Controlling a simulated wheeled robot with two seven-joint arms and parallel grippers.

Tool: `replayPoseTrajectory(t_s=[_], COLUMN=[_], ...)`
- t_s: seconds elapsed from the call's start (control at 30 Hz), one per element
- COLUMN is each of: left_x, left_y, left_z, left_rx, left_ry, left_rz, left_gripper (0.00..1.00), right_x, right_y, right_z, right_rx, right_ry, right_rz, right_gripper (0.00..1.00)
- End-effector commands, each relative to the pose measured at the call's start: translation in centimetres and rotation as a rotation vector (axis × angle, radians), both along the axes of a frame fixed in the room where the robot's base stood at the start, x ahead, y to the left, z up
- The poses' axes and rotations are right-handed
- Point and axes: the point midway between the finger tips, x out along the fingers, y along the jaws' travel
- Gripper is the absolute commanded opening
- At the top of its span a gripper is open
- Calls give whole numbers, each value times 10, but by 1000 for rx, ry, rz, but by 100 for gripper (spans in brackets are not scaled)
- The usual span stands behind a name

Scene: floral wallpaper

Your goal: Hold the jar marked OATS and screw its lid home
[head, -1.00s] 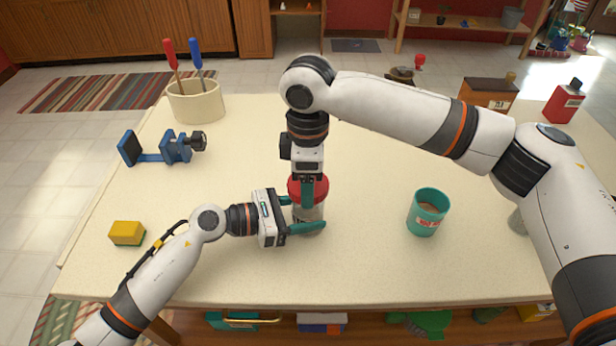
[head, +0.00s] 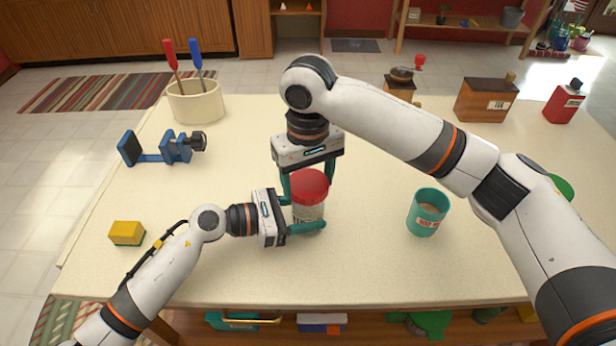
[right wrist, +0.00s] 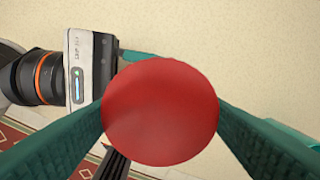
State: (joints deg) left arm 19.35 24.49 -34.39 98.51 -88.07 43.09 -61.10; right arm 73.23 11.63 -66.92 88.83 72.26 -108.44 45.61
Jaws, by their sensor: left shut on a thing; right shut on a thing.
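A clear jar (head: 309,213) with pale contents stands upright near the middle of the table. Its label is too small and covered to read. A red lid (head: 309,186) sits on its mouth and looks level; whether it is fully down I cannot tell. My left gripper (head: 306,215) comes in from the left and is shut around the jar body. My right gripper (head: 309,184) points down from above and is shut on the lid, one finger on each side. In the right wrist view the round lid (right wrist: 160,111) fills the space between the fingers and hides the jar.
A teal cup (head: 428,214) stands to the right of the jar. A yellow-green sponge (head: 127,234), a blue clamp (head: 160,150) and a cream crock (head: 196,102) with two tools are at the left. A brown box (head: 487,101) and red can (head: 564,104) stand at the back right.

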Motion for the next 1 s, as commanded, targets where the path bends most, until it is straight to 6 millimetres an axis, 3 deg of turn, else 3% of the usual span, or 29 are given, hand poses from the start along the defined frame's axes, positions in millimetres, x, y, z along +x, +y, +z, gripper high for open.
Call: replayPoseTrajectory(t_s=[0.07,0.1,0.2,0.53,1.0], left_x=[0,0,0,0,0], left_y=[0,0,0,0,0], left_z=[-1,-1,-1,-1,-1], left_rx=[2,2,2,1,1], left_ry=[1,1,1,1,1], left_rz=[1,1,1,0,0], left_gripper=[34,34,34,34,34], right_x=[0,0,0,0,0], right_y=[0,0,0,0,0], right_z=[1,1,1,0,0], right_rx=[1,1,1,0,0], right_ry=[0,0,0,0,0], right_rz=[3,3,4,55,764], right_gripper=[51,72,86,86,86])
